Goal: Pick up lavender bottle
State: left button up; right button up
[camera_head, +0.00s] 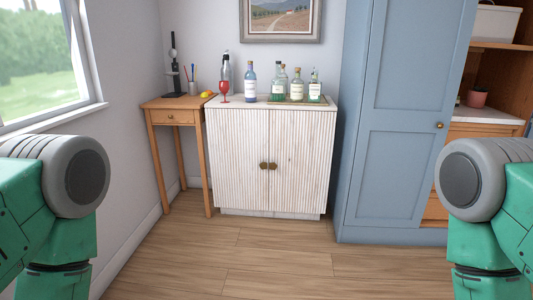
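A lavender-blue bottle (250,82) with a pale label stands upright on top of the white ribbed cabinet (238,155), across the room. A red goblet (224,88) and a dark-topped clear bottle (226,68) stand to its left. To its right, several glass bottles stand on a small tray (296,101). My two green and grey arms show at the left and right edges, far from the bottle. Neither of my grippers is in view.
A tall blue cupboard (395,130) stands right. The wooden floor (230,262) between is clear.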

aim_at(251, 76)
jog(key=i, duration=2)
